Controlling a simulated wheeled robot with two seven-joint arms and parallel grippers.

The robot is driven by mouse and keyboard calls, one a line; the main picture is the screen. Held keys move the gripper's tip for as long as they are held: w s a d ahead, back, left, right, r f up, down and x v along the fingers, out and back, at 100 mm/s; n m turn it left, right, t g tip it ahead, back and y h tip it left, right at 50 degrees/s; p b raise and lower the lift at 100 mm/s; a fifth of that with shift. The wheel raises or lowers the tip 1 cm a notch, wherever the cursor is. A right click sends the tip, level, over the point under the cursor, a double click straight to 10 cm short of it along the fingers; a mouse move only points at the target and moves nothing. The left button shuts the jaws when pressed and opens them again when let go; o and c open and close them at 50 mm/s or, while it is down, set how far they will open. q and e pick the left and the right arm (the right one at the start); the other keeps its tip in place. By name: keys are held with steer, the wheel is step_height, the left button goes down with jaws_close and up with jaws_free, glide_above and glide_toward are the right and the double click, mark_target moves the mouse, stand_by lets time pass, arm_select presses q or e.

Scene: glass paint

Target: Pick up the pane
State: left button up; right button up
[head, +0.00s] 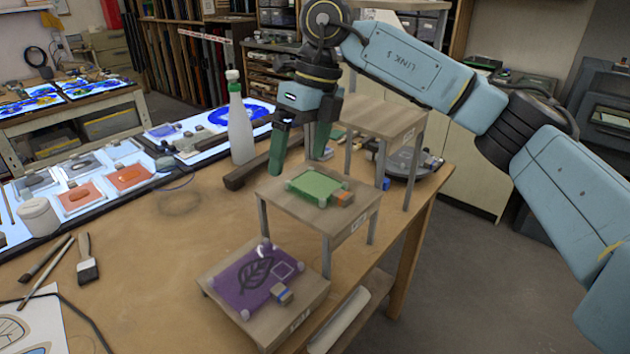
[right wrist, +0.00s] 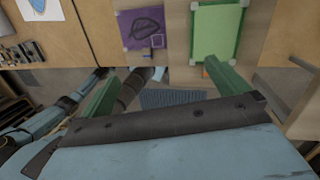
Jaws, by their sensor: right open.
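A green pane (head: 318,187) lies flat on the middle wooden stand (head: 275,195), with pale pads at its corners and an orange block beside it. It also shows in the right wrist view (right wrist: 214,30). A purple pane (head: 240,285) with a dark leaf drawing lies on the lowest stand (head: 312,297), and shows in the right wrist view (right wrist: 133,33). My right gripper (head: 297,163) has green fingers set apart, empty, above and slightly behind the green pane. Its open fingers also show in the right wrist view (right wrist: 160,72). My left gripper is not in view.
A taller stand (head: 385,117) rises behind the green pane. Lit panels with orange tiles (head: 130,176), a white jar (head: 38,217) and brushes (head: 87,265) lie left. The table's middle is clear.

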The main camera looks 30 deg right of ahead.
steer(key=d+r+m+h, duration=0.1)
steer(key=d+r+h, duration=0.2)
steer(key=d, duration=0.4)
steer(key=b, duration=0.2)
glide_above(335, 191)
steer(key=f, duration=0.6)
steer(key=shift+s+a+f, duration=0.1)
steer(key=shift+s+f, duration=0.1)
steer(key=shift+f, duration=0.1)
steer(key=shift+w+f, duration=0.2)
steer(key=shift+f, duration=2.85)
steer(key=c, duration=1.1)
arm_select(q)
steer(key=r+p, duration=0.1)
steer(key=p, duration=0.1)
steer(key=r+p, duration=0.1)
steer(key=p, duration=0.1)
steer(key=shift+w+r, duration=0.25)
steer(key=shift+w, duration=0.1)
arm_select(e)
step_height(335, 191, up, 13)
